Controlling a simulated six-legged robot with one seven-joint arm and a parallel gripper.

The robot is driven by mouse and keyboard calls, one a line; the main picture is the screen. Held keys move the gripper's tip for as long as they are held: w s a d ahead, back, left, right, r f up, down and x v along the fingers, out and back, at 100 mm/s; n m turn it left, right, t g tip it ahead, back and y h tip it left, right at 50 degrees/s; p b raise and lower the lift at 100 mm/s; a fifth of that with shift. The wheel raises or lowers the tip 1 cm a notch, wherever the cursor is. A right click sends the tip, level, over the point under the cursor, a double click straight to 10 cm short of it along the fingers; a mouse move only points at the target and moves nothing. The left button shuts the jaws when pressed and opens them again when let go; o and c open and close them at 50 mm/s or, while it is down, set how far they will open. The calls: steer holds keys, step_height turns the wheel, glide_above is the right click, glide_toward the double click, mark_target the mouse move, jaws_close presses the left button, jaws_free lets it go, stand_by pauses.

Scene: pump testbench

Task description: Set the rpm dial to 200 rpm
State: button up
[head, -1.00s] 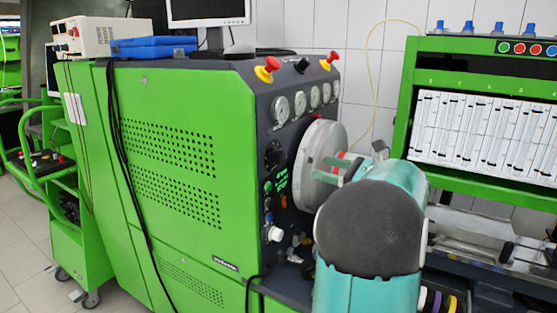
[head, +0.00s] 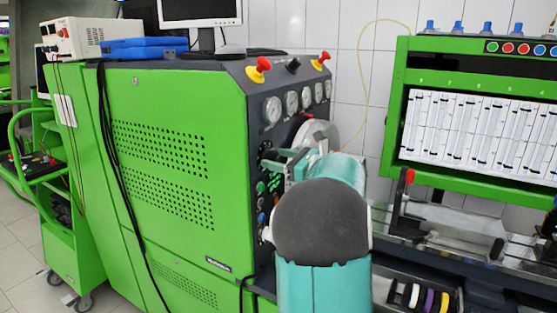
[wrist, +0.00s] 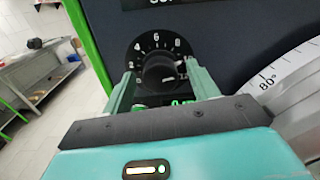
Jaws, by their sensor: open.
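The rpm dial (wrist: 134,55) is a round black plate with white numerals, among them a 4 and a 6, on the dark panel. Its black knob (wrist: 158,68) sits in the middle; I cannot read its setting for certain. My gripper (wrist: 160,75) is open, with one teal finger on each side of the knob in the wrist view. I cannot tell whether the fingers touch it. In the head view, my gripper (head: 279,160) is at the panel's left side and mostly covers the dial. A green digital readout (wrist: 182,104) below the dial is partly hidden by my gripper.
A large graduated disc (wrist: 285,90) stands close to the right of my gripper. The green testbench cabinet (head: 170,160) carries gauges (head: 291,104) and a red and yellow emergency button (head: 258,70) above. Rails (head: 430,235) and a green rack (head: 470,180) lie to the right.

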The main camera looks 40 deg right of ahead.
steer(key=shift+c, duration=0.5)
steer(key=c, duration=0.9)
